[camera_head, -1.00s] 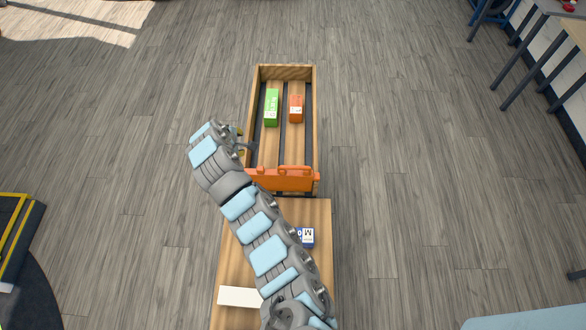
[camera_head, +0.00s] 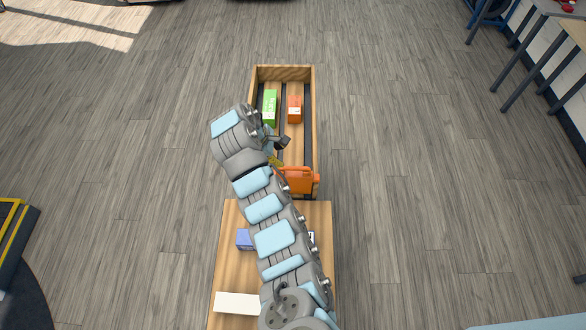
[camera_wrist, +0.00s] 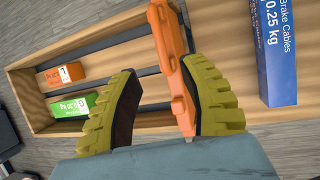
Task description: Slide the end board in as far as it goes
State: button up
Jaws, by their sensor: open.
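The end board (camera_head: 301,181) is orange and stands across the near end of a long wooden tray (camera_head: 312,130), partly hidden by my arm. My gripper (camera_head: 281,150) is over the tray, just on the inner side of the board. In the wrist view, the open yellow-green fingers of my gripper (camera_wrist: 160,72) spread on either side of part of the end board (camera_wrist: 176,65). The board lies closer to the right finger; I cannot tell whether they touch. The board's lower seating is hidden.
A green box (camera_head: 270,107) and an orange box (camera_head: 294,109) lie in the tray's far half. A blue brake cables box (camera_wrist: 272,50) shows beyond the board. A wooden surface (camera_head: 229,270) nearer me bears a purple-blue box (camera_head: 244,239) and a white item (camera_head: 237,303).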

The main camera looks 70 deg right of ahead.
aim_at(293, 168)
jog(key=x, duration=1.2)
jog(key=shift+d, duration=0.1)
grip_shut()
